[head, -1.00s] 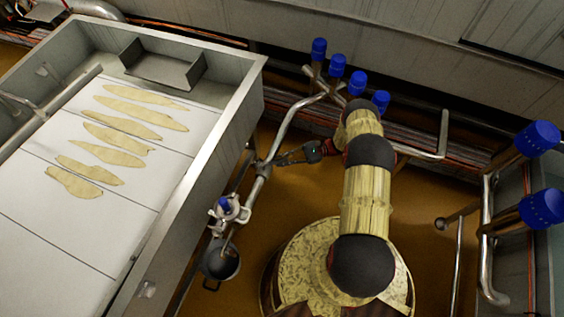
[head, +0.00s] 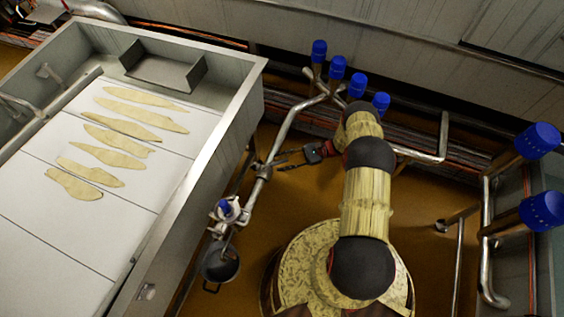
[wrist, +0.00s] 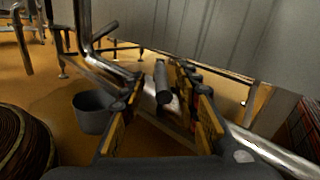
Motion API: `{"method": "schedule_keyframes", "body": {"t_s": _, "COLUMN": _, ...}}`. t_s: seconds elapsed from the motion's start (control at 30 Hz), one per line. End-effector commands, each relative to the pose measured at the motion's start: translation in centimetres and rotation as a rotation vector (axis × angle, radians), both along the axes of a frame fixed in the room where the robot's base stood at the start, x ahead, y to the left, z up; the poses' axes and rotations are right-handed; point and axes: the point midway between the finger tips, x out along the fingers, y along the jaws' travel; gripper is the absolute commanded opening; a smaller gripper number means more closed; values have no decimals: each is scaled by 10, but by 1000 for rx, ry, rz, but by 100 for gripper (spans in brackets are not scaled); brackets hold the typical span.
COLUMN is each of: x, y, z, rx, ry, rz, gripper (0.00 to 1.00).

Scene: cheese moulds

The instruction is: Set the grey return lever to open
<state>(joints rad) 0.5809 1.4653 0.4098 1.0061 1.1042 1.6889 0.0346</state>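A grey cylindrical bar, which looks like the return lever (wrist: 162,82), stands up from a steel pipe (wrist: 265,148) in the wrist view. My gripper (wrist: 160,88) is open, with one finger on each side of the bar and gaps showing between. Whether either fingertip touches it, I cannot tell. In the head view my gripper (head: 279,159) reaches left to the pipe (head: 287,125) beside the vat, with its fingers apart at a dark pipe joint (head: 263,171). The lever is too small to make out clearly there.
The steel vat (head: 205,165) with pale strips on its white bed stands at left. A dark bucket (head: 220,265) hangs low beside the pipe. Blue-capped posts (head: 337,67) stand behind my arm, and more blue caps (head: 541,208) are at right. Brown floor lies open around my base.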

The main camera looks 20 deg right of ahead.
Motion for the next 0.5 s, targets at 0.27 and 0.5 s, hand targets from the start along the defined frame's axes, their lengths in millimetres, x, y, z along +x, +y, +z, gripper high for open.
{"method": "schedule_keyframes", "body": {"t_s": 0.27, "x": 0, "y": 0, "z": 14, "rx": 0, "ry": -1, "rz": 1, "gripper": 32}}
{"method": "schedule_keyframes", "body": {"t_s": 0.5, "x": 1, "y": -1, "z": 52, "rx": 0, "ry": -2, "rz": 0, "gripper": 32}}
